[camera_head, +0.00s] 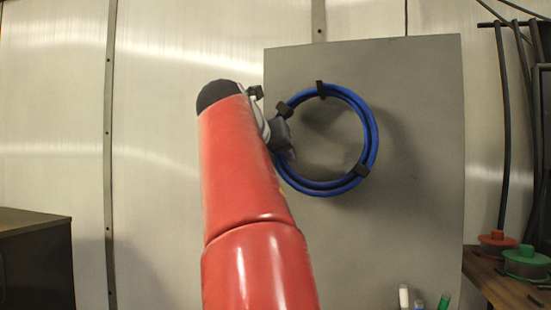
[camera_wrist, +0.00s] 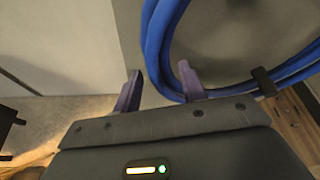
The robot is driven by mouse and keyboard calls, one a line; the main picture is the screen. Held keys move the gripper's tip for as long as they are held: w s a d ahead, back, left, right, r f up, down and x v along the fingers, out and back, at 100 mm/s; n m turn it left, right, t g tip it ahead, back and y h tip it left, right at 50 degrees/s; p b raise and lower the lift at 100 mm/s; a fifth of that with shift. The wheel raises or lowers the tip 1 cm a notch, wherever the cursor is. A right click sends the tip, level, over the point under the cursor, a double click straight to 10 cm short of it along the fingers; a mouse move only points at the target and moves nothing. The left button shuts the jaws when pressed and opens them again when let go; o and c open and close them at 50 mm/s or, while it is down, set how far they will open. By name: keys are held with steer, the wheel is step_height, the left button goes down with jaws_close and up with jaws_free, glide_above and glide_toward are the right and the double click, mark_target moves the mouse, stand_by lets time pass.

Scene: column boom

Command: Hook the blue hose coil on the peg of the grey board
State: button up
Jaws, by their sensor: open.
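The blue hose coil (camera_head: 371,128) is a ring bound with black straps, upright in front of the grey board (camera_head: 425,220). My gripper (camera_head: 284,138) is at the coil's left side, partly hidden behind my red arm. In the wrist view the two dark fingers (camera_wrist: 160,89) stand apart, and the blue hose (camera_wrist: 157,40) runs down into the space between them and curves off to the right behind the right finger. The fingers do not appear closed on it. I cannot make out the peg; whether the coil hangs on it is not clear.
A dark cabinet (camera_head: 35,262) stands at the lower left. At the right, a wooden bench (camera_head: 500,285) holds an orange-topped spool (camera_head: 497,240) and a green one (camera_head: 526,262). Dark hoses (camera_head: 504,130) hang above it. The board's right part is clear.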

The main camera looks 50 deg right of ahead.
steer(key=p+v, duration=0.1)
steer(key=v, duration=0.7)
steer(key=shift+d, duration=0.1)
steer(key=w+a+f+m+t+y, duration=0.1)
steer(key=a+f+m+y, duration=0.45)
steer(key=f, duration=0.55)
steer(key=w+a+f+m+t+y, duration=0.1)
steer(key=a+f+m+y, duration=0.1)
steer(key=a+f+m, duration=0.65)
steer(key=s+a+f+m+y, duration=0.1)
steer(key=s+a+f+m, duration=0.2)
steer(key=f, duration=0.6)
steer(key=s+a+f+m+y, duration=0.2)
steer(key=s+a+f+m, duration=0.1)
steer(key=f, duration=0.6)
steer(key=s+a+f+m+g+y, duration=0.1)
steer(key=s+a+f+m, duration=0.3)
steer(key=f, duration=0.5)
steer(key=shift+a+m+y, duration=0.75)
steer(key=shift+m, duration=0.15)
steer(key=shift+s+d, duration=0.1)
